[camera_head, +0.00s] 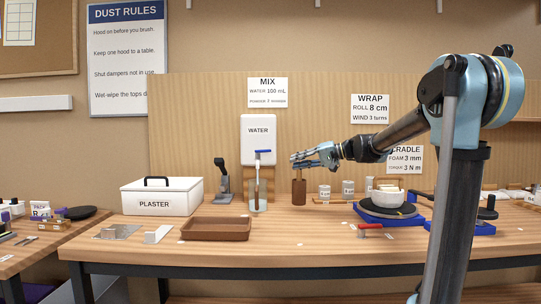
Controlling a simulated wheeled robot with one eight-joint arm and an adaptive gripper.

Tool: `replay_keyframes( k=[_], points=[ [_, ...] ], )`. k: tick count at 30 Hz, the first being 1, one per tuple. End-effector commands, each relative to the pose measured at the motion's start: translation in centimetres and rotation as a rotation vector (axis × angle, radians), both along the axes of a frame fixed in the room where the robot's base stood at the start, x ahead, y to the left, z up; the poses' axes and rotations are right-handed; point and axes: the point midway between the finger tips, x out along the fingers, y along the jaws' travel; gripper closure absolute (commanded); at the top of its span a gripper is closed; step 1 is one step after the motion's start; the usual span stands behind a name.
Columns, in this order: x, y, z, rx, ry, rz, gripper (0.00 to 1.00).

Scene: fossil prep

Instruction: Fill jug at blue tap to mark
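A white water tank (258,130) labelled WATER stands against the back panel. Its blue tap (263,151) is at the lower front. A narrow, pale grey upright piece (258,192) stands below the tap; I cannot tell whether it is the jug or part of the tap stand. No fill mark or water level can be made out. My gripper (294,158) points left, a little right of the tap and apart from it. It is above a brown upright holder (299,192). The finger gap is too small to read, and no held object is clear.
A white PLASTER box (162,200) and a brown tray (216,229) are left of the tank. A dark-handled tool on a stand (223,185) is between. White cups (348,188) and a blue-based turntable (388,212) are on the right.

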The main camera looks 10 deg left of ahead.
Motion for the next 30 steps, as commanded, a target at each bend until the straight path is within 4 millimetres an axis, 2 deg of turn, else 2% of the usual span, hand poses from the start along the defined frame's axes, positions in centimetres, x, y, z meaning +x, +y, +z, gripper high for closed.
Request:
replay_keyframes(
  k=[1, 6, 12, 17, 30],
  points=[
    [0.6, -1.1, 0.6, 0.066, 0.077, -0.033, 0.82],
    [1.7, -3.6, 2.5, 0.242, 0.278, -0.084, 0.82],
    [2.0, -4.1, 3.2, 0.304, 0.347, -0.092, 0.82],
    [2.2, -2.5, 3.2, 0.303, 0.347, -0.090, 0.82],
    [3.0, 4.9, 3.2, 0.302, 0.345, -0.088, 0.82]
  ],
)
